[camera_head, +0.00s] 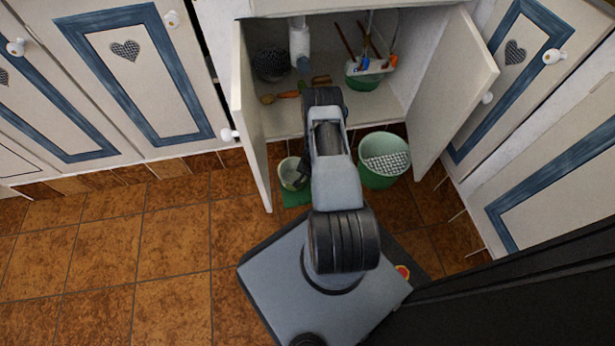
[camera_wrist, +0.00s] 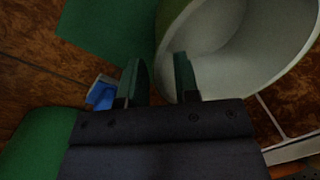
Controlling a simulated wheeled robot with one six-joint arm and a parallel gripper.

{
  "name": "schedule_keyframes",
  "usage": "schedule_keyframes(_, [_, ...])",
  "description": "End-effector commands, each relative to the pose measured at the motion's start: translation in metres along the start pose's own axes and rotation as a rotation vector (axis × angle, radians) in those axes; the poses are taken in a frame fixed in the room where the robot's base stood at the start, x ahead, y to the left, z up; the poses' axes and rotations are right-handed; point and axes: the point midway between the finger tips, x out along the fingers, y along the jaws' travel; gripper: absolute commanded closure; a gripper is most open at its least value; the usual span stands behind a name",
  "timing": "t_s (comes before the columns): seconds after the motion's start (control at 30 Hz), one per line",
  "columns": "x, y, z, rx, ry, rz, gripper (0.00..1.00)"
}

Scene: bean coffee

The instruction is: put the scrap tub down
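The scrap tub (camera_head: 287,181), small and green with a pale inside, is near the floor in front of the open cabinet. It partly covers a green mat (camera_head: 296,199) from above; I cannot tell whether it rests on it. In the wrist view the tub (camera_wrist: 250,55) fills the upper right, its pale inside facing the camera, and the mat (camera_wrist: 105,30) lies to its left. My gripper (camera_wrist: 160,62) has its fingers apart, one outside the tub's rim and one over its inside. The wall looks thinner than the gap. In the head view my gripper (camera_head: 304,174) is at the tub's right side.
A larger green bucket (camera_head: 371,179) with a perforated insert stands right of my arm. Open cabinet doors (camera_head: 252,115) (camera_head: 455,90) flank the space. Inside are a dark wire basket (camera_head: 271,65) and a green basin (camera_head: 363,83) with tools. Tiled floor at left is clear.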

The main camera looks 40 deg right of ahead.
Motion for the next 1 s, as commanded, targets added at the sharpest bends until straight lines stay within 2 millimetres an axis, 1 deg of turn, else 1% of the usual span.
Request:
schedule_keyframes(0.03, [-0.015, -0.001, -0.001, 0.0, 0.002, -0.001, 0.71])
schedule_keyframes(0.2, [-0.05, -0.001, -0.001, 0.001, 0.001, -0.001, 0.71])
schedule_keyframes(0.4, [-0.083, -0.001, 0.0, 0.0, 0.0, -0.002, 0.71])
schedule_keyframes(0.5, [-0.094, -0.001, 0.0, 0.001, 0.0, -0.002, 0.71])
schedule_keyframes(0.7, [-0.105, 0.0, 0.0, 0.001, -0.001, -0.002, 0.71])
schedule_keyframes(1.0, [-0.106, 0.0, 0.0, 0.0, -0.001, -0.002, 0.71])
